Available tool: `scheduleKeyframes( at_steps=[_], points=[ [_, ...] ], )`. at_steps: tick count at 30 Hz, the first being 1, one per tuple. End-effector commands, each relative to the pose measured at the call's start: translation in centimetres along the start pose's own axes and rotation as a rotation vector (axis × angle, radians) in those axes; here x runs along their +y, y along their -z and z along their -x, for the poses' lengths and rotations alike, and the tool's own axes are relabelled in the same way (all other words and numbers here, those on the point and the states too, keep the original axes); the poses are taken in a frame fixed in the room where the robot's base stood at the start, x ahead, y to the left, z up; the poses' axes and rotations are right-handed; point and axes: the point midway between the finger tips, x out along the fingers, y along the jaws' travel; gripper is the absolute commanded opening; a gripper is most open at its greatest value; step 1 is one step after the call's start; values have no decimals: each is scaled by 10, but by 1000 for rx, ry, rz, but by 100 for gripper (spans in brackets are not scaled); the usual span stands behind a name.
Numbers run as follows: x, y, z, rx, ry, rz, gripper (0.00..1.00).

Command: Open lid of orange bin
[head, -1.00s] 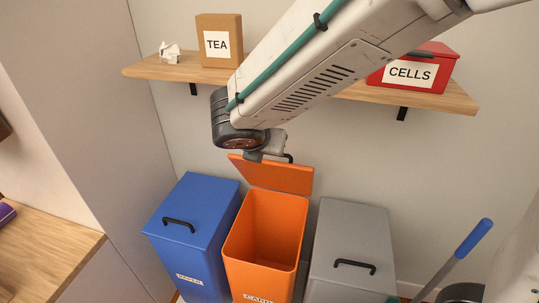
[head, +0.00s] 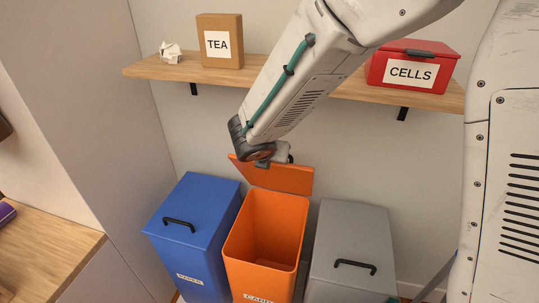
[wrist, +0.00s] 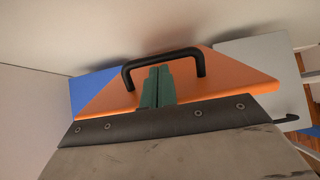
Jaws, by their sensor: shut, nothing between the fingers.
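The orange bin (head: 262,240) stands between a blue and a grey bin in the head view. Its lid (head: 285,178) is swung up and stands open at the back, so the empty-looking inside shows. My gripper is behind my arm's end in the head view, at the lid's upper edge. In the wrist view my gripper (wrist: 156,88) shows as two green fingers held together, with nothing between them. They lie over the orange lid (wrist: 225,77), just under the black lid handle (wrist: 165,55). I cannot tell whether they touch the handle or lid.
The blue bin (head: 196,222) and grey bin (head: 350,240) have closed lids. Above, a wooden shelf (head: 140,70) holds crumpled paper (head: 171,53), a TEA box (head: 219,42) and a red CELLS box (head: 413,68). A wooden counter (head: 50,255) is at left.

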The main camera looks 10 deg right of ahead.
Motion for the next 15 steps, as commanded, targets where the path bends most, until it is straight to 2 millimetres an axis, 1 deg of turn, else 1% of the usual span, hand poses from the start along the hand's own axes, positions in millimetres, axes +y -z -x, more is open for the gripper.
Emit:
scheduleKeyframes(
  at_steps=[5, 8, 12, 15],
  points=[
    [0, -4, -1, 0, 1, -1, 0],
    [0, -19, -7, -1, 1, -4, 0],
    [0, -47, -19, -1, 2, -4, 0],
    [0, -60, -26, 0, 3, -3, 0]
  ],
)
